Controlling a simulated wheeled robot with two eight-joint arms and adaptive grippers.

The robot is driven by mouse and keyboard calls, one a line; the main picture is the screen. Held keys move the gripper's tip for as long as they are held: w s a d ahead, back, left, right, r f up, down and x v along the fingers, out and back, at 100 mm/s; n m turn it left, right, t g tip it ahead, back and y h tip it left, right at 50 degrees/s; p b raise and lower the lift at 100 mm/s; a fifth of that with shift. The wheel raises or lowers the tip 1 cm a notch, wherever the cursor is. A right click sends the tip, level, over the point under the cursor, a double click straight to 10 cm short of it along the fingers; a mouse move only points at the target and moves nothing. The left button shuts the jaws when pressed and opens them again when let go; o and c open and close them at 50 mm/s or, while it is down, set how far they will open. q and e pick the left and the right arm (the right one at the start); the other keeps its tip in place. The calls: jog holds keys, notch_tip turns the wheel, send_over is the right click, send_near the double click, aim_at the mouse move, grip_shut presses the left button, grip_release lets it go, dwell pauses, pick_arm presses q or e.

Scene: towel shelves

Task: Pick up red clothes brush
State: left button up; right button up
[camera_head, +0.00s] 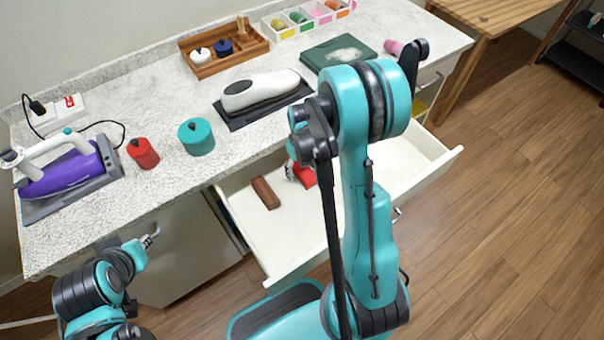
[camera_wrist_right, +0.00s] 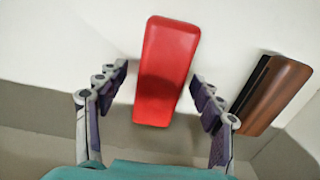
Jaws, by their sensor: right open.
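The red clothes brush (camera_head: 306,175) lies in the open white drawer (camera_head: 262,232) below the counter. It shows in the right wrist view (camera_wrist_right: 166,62) as a smooth red block, with its near end between the fingers. My right gripper (camera_head: 291,172) is over the drawer at the brush; in the wrist view (camera_wrist_right: 161,82) its fingers are spread, one on each side of the red block, with gaps. My arm hides part of the brush in the head view. My left gripper (camera_head: 150,238) is at the lower left, away from the drawer, its fingers too small to judge.
A brown brush (camera_head: 265,193) lies left of the red one, also in the right wrist view (camera_wrist_right: 272,95). The drawer walls surround both. On the counter above stand a red canister (camera_head: 143,154), a teal pot (camera_head: 197,138) and a purple iron (camera_head: 62,175).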

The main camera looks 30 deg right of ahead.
jog(key=shift+r, duration=0.1)
jog(key=c, duration=1.3)
jog(key=shift+r+p, duration=0.3)
jog(key=shift+r, duration=0.2)
jog(key=r+p, duration=0.1)
jog(key=r, duration=0.1)
jog(key=r+p, duration=0.1)
jog(key=r, duration=0.1)
jog(key=shift+s+d, duration=0.1)
jog(key=shift+d, duration=0.1)
jog(key=s+d+r+p, duration=0.1)
jog(key=d+r+p, duration=0.2)
jog(key=d+r, duration=0.3)
jog(key=d, duration=0.5)
jog(key=shift+s, duration=0.35)
